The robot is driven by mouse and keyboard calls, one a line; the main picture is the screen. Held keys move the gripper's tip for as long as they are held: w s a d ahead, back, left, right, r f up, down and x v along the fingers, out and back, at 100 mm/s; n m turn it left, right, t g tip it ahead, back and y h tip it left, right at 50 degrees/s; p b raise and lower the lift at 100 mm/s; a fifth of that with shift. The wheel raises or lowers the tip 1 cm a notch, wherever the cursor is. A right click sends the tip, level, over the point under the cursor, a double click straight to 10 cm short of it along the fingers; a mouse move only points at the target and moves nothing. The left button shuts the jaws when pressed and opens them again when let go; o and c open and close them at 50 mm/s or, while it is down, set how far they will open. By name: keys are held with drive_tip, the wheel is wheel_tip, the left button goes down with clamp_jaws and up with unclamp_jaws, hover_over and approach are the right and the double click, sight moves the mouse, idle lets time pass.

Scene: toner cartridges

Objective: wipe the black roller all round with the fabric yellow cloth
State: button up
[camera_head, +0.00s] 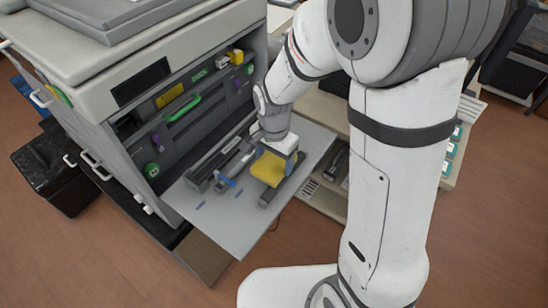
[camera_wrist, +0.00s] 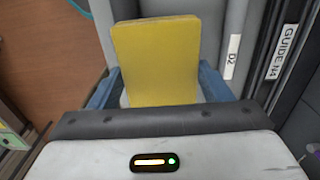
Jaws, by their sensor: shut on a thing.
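The yellow cloth (camera_head: 268,169) is a flat, pad-like piece held in my gripper (camera_head: 279,152), over the grey fold-down shelf (camera_head: 228,226). In the wrist view the cloth (camera_wrist: 156,55) stands between the two blue fingers of my gripper (camera_wrist: 158,88), which are shut on it. A dark roller-like bar (camera_head: 285,184) lies on the shelf at the cloth's right and front edge; I take it for the black roller. The cloth covers part of it. I cannot tell whether the cloth touches it. The roller is not clearly seen in the wrist view.
The open grey machine (camera_head: 190,105) stands behind the shelf, with a green handle (camera_head: 184,107) inside. The shelf's front left is mostly clear.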

drive_tip(key=shift+d, duration=0.1)
drive_tip(key=shift+s+d+r, duration=0.1)
drive_tip(key=shift+s+d, duration=0.25)
drive_tip(key=shift+d, duration=0.1)
drive_tip(key=shift+s+d, duration=0.35)
drive_tip(key=shift+s+d+f+b, duration=0.2)
drive_tip(key=shift+s+d+b, duration=0.15)
drive_tip(key=shift+d, duration=0.05)
drive_tip(key=shift+s+d, duration=0.1)
drive_tip(key=shift+d, duration=0.05)
drive_tip(key=shift+s+d, duration=0.25)
drive_tip(key=shift+d, duration=0.05)
